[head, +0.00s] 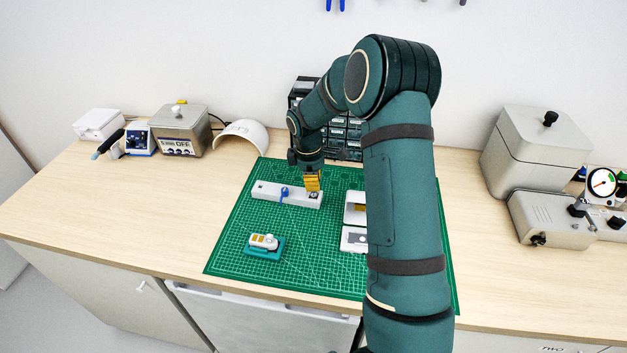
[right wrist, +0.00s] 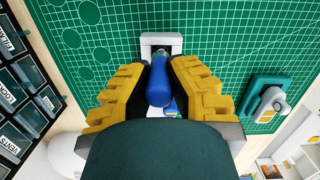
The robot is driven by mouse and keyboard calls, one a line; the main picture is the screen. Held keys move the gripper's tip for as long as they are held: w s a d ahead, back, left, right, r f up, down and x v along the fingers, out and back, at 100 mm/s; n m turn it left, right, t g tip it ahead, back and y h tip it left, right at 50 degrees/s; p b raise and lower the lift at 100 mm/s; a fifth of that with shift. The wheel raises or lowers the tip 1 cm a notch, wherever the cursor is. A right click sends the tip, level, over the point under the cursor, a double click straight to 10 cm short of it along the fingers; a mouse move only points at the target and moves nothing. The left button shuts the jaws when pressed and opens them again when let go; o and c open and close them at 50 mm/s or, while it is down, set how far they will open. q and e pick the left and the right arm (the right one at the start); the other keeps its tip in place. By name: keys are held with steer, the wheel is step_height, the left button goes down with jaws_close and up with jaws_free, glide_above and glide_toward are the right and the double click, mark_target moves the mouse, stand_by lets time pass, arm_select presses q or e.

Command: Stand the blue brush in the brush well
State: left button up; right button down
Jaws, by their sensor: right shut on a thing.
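My right gripper (head: 313,182) is above the right end of a long white block (head: 268,193) on the green mat. In the right wrist view, my right gripper (right wrist: 157,88) is shut on the blue brush (right wrist: 158,84), with a yellow finger on each side. The brush's far end points at the end of the white block (right wrist: 147,41). I cannot tell whether its tip is inside an opening there. In the head view the fingers hide the brush. A small blue piece (head: 284,191) is at the middle of the block. My left gripper is not in view.
A teal holder (head: 264,252) with a white piece stands at the front left of the green mat (head: 300,262). Light trays (head: 354,239) are partly behind my right arm. A drawer cabinet (head: 347,134) stands at the back.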

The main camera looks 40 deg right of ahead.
mark_target(309, 196)
steer(key=shift+f, duration=0.3)
steer(key=c, duration=1)
jaws_free()
steer(key=shift+r, duration=0.1)
steer(key=r, duration=0.8)
steer(key=a+r, duration=0.1)
steer(key=r, duration=0.3)
steer(key=shift+w, duration=0.35)
steer(key=shift+f, duration=0.15)
